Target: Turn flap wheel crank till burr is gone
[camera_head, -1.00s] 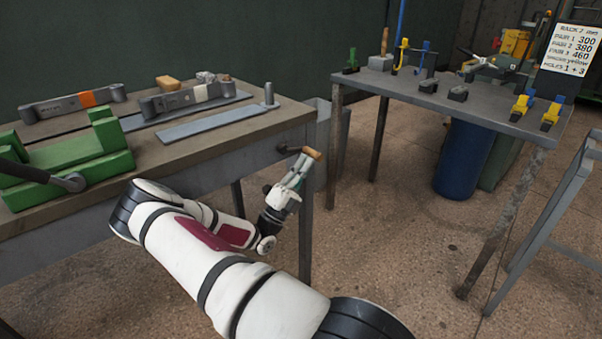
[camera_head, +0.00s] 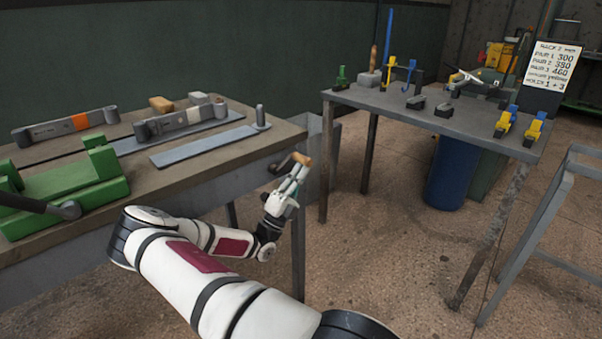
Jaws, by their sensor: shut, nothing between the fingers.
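The crank (camera_head: 282,163) sticks out from the right end of the left workbench, with a wooden grip (camera_head: 301,158) at its outer end. My gripper (camera_head: 297,170) reaches up to it from below. Its fingers are shut with nothing between them, and the fingertips are right by the wooden grip. I cannot tell whether they touch it. I cannot make out the flap wheel or any burr. A flat grey bar with an upright pin end (camera_head: 208,146) lies on the bench near the crank.
The left workbench (camera_head: 250,156) also holds a green fixture (camera_head: 70,196) with a dark lever and more flat bars. A grey table (camera_head: 400,112) with clamps and a sign (camera_head: 552,68) stands at right. A blue barrel (camera_head: 448,172) is under it. Floor is clear between.

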